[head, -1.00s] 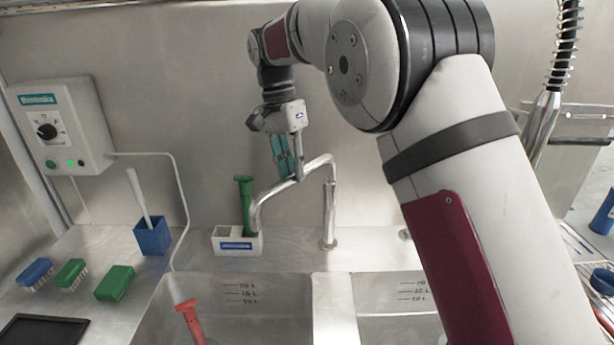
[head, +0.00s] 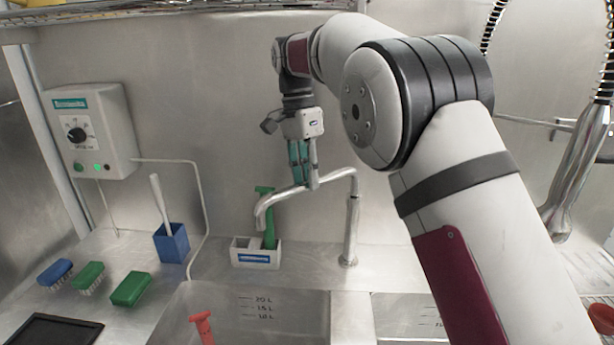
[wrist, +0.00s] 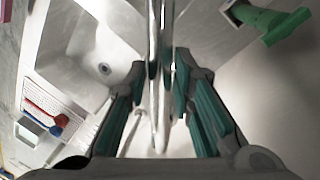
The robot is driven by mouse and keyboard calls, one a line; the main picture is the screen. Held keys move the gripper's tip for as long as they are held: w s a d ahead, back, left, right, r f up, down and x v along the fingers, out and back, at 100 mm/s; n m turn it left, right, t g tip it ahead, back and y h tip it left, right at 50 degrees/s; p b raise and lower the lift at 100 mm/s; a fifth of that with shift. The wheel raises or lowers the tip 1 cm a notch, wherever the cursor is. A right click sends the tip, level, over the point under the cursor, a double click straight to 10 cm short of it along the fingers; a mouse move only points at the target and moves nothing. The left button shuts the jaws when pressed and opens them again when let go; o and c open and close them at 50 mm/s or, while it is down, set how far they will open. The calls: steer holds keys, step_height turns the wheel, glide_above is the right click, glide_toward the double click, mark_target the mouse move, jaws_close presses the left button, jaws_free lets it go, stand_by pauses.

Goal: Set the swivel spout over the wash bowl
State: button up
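The swivel spout (head: 285,195) is a bent metal tube on an upright post at the back of the sink. Its arm points left, and its downturned end is in front of the green brush handle, near the left basin's back edge. My gripper (head: 305,184) comes down from above on the middle of this arm. In the wrist view the tube (wrist: 161,100) runs between the teal fingers, whose tips are close in on both sides; the gripper looks shut on it. The left basin (head: 240,305) has litre marks. A right basin (head: 410,308) is partly hidden by my arm.
A white holder (head: 235,252) with a green-handled tool (head: 268,215) stands by the spout end. A blue cup (head: 172,244), several brushes and a wall control box (head: 105,130) are at left. A red handle (head: 203,325) rises in the left basin. A hose sprayer (head: 575,170) hangs right.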

steer(key=shift+o, duration=0.9)
